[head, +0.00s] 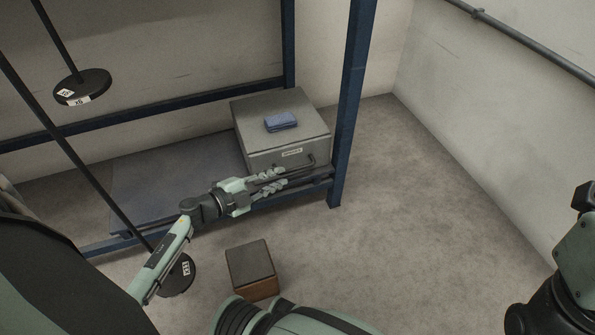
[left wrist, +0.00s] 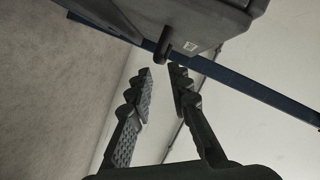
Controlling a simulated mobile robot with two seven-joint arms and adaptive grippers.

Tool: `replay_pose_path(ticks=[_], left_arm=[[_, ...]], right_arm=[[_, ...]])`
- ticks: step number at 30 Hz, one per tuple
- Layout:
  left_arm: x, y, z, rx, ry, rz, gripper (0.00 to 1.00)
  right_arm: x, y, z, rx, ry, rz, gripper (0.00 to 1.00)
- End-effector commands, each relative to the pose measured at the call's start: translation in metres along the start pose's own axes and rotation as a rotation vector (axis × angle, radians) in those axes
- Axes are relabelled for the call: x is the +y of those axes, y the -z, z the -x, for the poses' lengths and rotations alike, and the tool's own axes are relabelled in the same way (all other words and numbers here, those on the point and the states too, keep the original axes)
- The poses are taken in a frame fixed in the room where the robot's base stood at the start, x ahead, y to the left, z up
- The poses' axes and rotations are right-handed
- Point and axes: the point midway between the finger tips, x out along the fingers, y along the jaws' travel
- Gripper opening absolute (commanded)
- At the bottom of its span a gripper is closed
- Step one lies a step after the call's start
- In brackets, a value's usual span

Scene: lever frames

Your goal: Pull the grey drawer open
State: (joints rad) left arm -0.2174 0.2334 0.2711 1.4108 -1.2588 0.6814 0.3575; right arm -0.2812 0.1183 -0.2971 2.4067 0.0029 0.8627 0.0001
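The grey drawer unit (head: 262,150) sits on a low shelf of a blue rack, with a labelled front and a dark bar handle (head: 313,161) at the right of that front. The drawer looks shut. My left gripper (head: 283,177) is just in front of the drawer front, close to the handle. In the left wrist view, the gripper (left wrist: 160,72) is open and empty. The dark handle (left wrist: 163,44) shows end-on just beyond the fingertips, roughly between them. I see no contact. My right gripper is out of view.
A blue block (head: 281,122) lies on top of the drawer unit. A blue rack post (head: 352,95) stands right of it. A brown box (head: 252,270) is on the floor below. Black weighted stands (head: 83,86) are at the left. Floor at the right is clear.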

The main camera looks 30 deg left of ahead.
Motion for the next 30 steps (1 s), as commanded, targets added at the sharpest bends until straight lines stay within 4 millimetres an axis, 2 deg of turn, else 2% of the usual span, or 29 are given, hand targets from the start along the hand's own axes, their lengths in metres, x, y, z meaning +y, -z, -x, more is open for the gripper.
replay_pose_path(ticks=[4,12,16,27,30], left_arm=[[0.0,0.0,-0.013,0.002,0.003,0.0,0.19],[0.0,0.0,-0.057,0.001,0.005,0.0,0.19],[-0.001,0.0,-0.071,0.0,0.004,0.001,0.19],[-0.001,0.001,-0.078,0.0,0.002,0.0,0.19],[-0.001,0.001,-0.078,0.0,0.003,0.0,0.08]], right_arm=[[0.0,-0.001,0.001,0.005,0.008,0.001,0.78],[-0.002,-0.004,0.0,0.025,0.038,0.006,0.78],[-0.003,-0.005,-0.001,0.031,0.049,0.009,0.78],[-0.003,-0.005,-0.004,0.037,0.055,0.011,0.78],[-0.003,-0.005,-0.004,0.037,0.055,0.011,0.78]])
